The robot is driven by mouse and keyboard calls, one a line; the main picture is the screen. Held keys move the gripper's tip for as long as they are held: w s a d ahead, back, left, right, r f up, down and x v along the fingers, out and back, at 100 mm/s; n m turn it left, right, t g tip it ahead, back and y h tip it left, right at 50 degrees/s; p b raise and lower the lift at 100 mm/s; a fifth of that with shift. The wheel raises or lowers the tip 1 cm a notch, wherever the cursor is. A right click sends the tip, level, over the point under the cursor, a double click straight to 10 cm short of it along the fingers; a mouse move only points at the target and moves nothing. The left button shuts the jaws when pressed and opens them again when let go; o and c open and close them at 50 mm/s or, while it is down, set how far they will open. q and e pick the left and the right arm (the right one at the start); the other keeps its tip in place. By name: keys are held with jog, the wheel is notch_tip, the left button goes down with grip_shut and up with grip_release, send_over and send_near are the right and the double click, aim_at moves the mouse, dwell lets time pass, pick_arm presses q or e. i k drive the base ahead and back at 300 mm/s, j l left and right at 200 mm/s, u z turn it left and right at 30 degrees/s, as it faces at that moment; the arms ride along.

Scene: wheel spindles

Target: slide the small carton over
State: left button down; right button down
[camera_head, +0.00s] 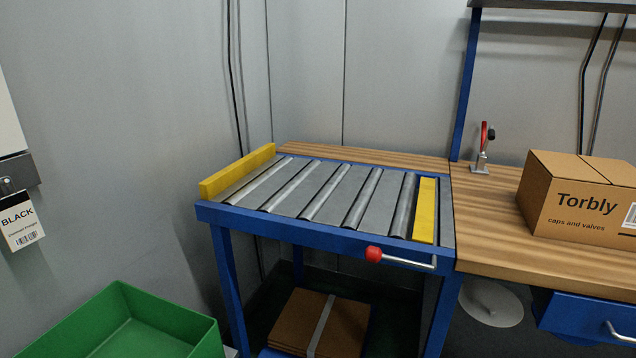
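A small brown carton (575,200) printed "Torbly caps and valves" sits upright on the wooden bench top (485,235) at the right; the picture's edge cuts off its right side. To its left is a roller table (330,192) with several grey metal rollers in a blue frame, bare on top. A yellow bar (425,210) lies along the roller table's right end, between the rollers and the bench. Neither of my grippers shows in the head view.
A yellow end stop (238,172) borders the rollers' left end. A red-knobbed lever (374,254) sticks out at the front. A red-handled clamp (483,150) stands behind the carton's left. A green bin (150,325) is low at left; flattened cardboard (290,320) lies beneath the rollers.

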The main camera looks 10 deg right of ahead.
aim_at(590, 213)
jog(key=z, duration=1.8)
jog(key=l+u, duration=0.15)
jog(key=u, duration=0.2)
jog(key=i+l+u, duration=0.15)
jog(key=u, duration=0.25)
jog(key=l+u, duration=0.2)
jog(key=u, duration=0.15)
